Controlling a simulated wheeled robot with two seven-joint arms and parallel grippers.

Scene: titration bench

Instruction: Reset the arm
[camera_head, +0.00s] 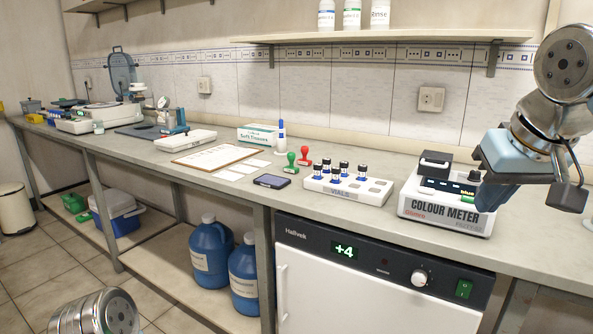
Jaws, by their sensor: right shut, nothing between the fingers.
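My right gripper (492,196) comes in from the right and hangs at the right side of the colour meter (440,214), covering part of it. Its fingers are shut with nothing held. I cannot tell whether it touches the meter. The meter is a white box with a dark panel, and its small display reads "blue". My left gripper is out of view; only a metal link of my left arm shows at the lower left.
A white vial rack (348,190) with several dark-capped vials and empty holes stands left of the meter. Further left are red (304,156) and green (291,163) stamps, a dark flat device (272,181) and a clipboard (215,157). A shelf (390,37) runs above.

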